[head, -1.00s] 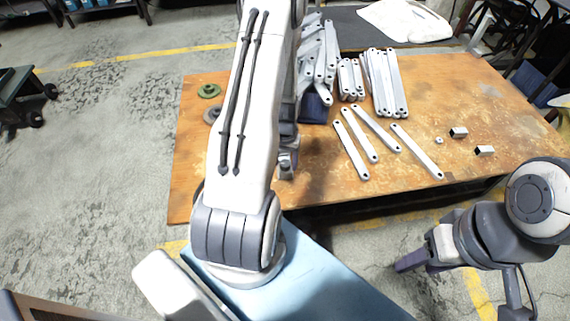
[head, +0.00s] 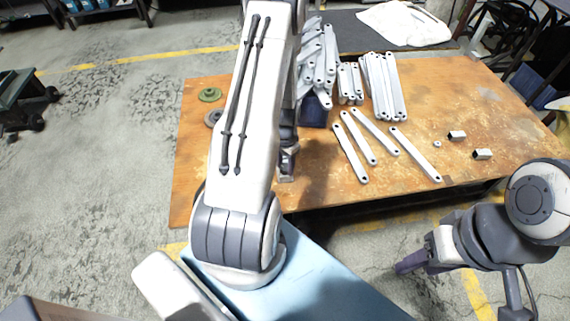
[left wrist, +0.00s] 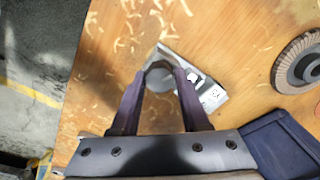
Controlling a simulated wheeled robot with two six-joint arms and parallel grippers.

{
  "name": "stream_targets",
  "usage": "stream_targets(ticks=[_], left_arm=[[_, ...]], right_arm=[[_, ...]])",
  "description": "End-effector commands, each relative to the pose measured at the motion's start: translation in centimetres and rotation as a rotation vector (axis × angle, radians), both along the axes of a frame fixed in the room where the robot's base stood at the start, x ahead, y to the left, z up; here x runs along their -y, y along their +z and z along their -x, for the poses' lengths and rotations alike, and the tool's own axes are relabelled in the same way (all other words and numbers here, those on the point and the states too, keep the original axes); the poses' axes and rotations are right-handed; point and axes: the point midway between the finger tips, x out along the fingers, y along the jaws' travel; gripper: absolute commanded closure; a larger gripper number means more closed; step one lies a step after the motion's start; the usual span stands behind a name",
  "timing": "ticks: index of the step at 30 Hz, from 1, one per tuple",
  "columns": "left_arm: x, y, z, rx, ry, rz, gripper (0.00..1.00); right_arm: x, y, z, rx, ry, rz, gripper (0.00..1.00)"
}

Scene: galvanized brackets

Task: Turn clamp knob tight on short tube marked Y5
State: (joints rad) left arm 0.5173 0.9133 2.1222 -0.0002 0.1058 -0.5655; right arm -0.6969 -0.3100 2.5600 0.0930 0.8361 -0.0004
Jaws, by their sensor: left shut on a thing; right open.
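In the left wrist view, my left gripper (left wrist: 160,74) is shut on a round grey knob (left wrist: 158,80), with one purple finger on each side. The knob sits on or over a silver metal piece (left wrist: 178,57) lying on the wooden table. A pale patch with small dark marks shows on that piece (left wrist: 212,97); I cannot read it. Which part is clamp and which is tube is unclear. In the head view, my left arm hides the knob and most of this piece. My right gripper (head: 412,263) is open and empty, off the table's front edge at right.
Grey strips (head: 353,148) and stacked brackets (head: 383,85) lie on the table (head: 300,215). Two short square tubes (head: 457,135) (head: 482,154) and a nut lie at right. A dark blue bin (left wrist: 283,145) and a grinding disc (left wrist: 299,62) are beside my left gripper.

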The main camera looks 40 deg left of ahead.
Motion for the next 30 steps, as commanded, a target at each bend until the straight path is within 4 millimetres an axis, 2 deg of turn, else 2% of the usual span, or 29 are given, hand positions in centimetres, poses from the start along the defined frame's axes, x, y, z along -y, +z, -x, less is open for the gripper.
stream_targets(ticks=[18, 22, 29, 30], left_arm=[[0.0, 0.2, 0.1, -0.001, -0.980, 0.002, 1.00], [0.0, 0.1, 0.1, -0.001, -1.092, 0.002, 1.00], [0.0, 0.0, 0.0, -0.001, -1.112, 0.001, 1.00], [0.0, 0.0, 0.0, -0.001, -1.112, 0.001, 0.51]], right_arm=[[0.0, 3.2, 0.0, 0.000, 0.000, 0.000, 0.50], [0.0, 3.5, 0.0, 0.000, 0.000, 0.000, 0.50], [0.0, 3.4, 0.0, 0.000, 0.000, 0.000, 0.50], [0.0, 3.4, 0.0, 0.000, 0.000, 0.000, 0.50]])
